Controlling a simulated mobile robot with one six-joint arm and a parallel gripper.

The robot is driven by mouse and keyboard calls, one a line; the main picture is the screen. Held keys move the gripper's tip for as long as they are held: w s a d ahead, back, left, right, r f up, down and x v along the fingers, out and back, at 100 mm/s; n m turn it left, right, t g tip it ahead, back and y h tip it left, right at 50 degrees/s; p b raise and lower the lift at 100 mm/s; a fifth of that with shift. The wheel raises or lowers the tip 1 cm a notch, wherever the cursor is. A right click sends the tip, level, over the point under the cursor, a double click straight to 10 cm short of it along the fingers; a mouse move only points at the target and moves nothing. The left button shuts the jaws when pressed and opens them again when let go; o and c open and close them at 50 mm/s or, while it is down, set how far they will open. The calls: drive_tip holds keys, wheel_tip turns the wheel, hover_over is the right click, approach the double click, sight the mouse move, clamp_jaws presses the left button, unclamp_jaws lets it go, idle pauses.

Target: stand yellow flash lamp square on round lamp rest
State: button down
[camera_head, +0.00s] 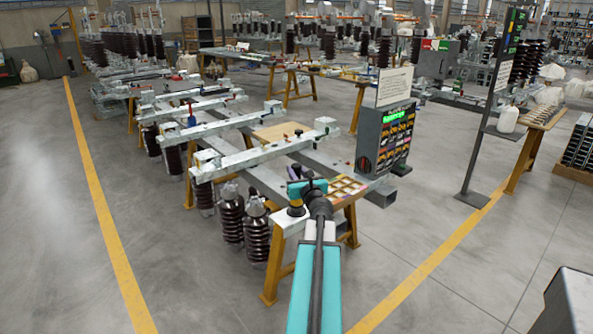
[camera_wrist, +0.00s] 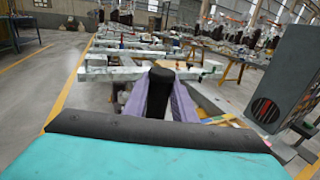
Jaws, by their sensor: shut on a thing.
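My gripper (camera_head: 294,189) has purple fingers and is shut on the yellow flash lamp (camera_head: 295,203), of which a small yellow part shows below the fingers. In the wrist view, a dark rounded end of the lamp (camera_wrist: 160,78) stands between the purple fingers of my gripper (camera_wrist: 172,95). A dark round disc, seemingly the round lamp rest (camera_head: 296,212), lies directly under the lamp on the near white corner of the bench. The lamp looks about upright. I cannot tell whether its base touches the rest. The wrist view hides the rest.
A wooden compartment tray (camera_head: 346,188) lies to the right on the bench. A grey cabinet (camera_head: 383,140) with a lit panel stands behind it. A long metal beam (camera_head: 265,156) runs behind my gripper. Brown ribbed insulators (camera_head: 256,235) stand to the left. The floor at left is clear.

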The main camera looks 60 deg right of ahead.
drive_tip(key=c, duration=1.9)
unclamp_jaws()
drive_tip(key=shift+f, duration=0.1)
drive_tip(key=o, duration=0.4)
drive_tip(key=shift+o, duration=0.2)
drive_tip(key=shift+s, duration=0.1)
drive_tip(key=shift+v, duration=3)
drive_tip(key=shift+a+r, duration=0.1)
drive_tip(key=shift+r, duration=0.2)
drive_tip(key=shift+s+a+p, duration=0.1)
drive_tip(key=shift+p, duration=0.7)
drive_tip(key=p, duration=0.3)
drive_tip(key=shift+s+a+f, duration=0.1)
drive_tip(key=shift+s+a, duration=0.2)
drive_tip(key=p+v, duration=0.1)
drive_tip(key=p, duration=0.4)
drive_tip(key=shift+s+a, duration=0.2)
drive_tip(key=shift+s, duration=0.15)
